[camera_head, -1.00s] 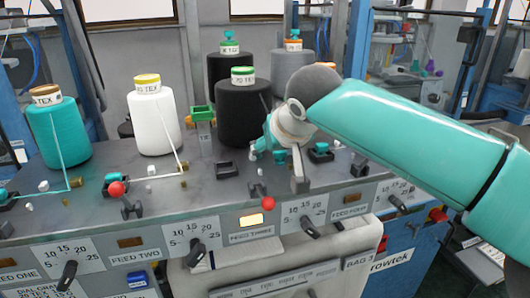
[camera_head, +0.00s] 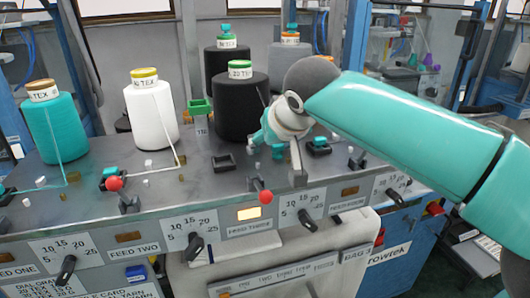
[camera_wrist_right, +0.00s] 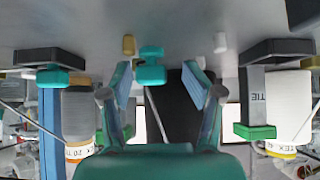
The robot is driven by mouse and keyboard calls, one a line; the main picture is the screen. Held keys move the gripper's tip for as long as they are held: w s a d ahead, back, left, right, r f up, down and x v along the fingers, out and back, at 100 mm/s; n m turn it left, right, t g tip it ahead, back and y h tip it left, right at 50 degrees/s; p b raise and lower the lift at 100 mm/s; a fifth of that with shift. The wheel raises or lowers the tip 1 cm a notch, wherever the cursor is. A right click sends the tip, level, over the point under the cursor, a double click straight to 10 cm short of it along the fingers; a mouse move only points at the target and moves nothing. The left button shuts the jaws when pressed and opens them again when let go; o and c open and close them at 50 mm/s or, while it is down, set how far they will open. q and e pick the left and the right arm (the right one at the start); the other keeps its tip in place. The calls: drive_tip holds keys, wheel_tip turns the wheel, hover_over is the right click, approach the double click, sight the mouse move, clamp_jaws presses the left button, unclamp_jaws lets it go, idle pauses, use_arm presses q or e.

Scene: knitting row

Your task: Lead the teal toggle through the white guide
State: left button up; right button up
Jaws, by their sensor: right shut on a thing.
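My right gripper (camera_head: 276,150) is low over the grey deck, in front of the dark 22 TEX cone. The wrist view shows its two fingers (camera_wrist_right: 158,76) on either side of a small teal toggle (camera_wrist_right: 150,66), with a pale yarn below it in the picture. The toggle shows small in the head view (camera_head: 278,152), partly covered by the gripper. In the wrist view a small white guide (camera_wrist_right: 220,42) stands on the deck to the right of the toggle, apart from it. A brass-coloured peg (camera_wrist_right: 128,44) stands to the left. My left gripper is not in view.
An empty black holder (camera_head: 223,162) lies left of the gripper. Other teal toggles sit in black holders (camera_head: 318,146) to the right and to the left. A red-knobbed lever (camera_head: 265,197) rises at the front edge. Several cones stand behind.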

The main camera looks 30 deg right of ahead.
drive_tip(key=shift+a, duration=0.4)
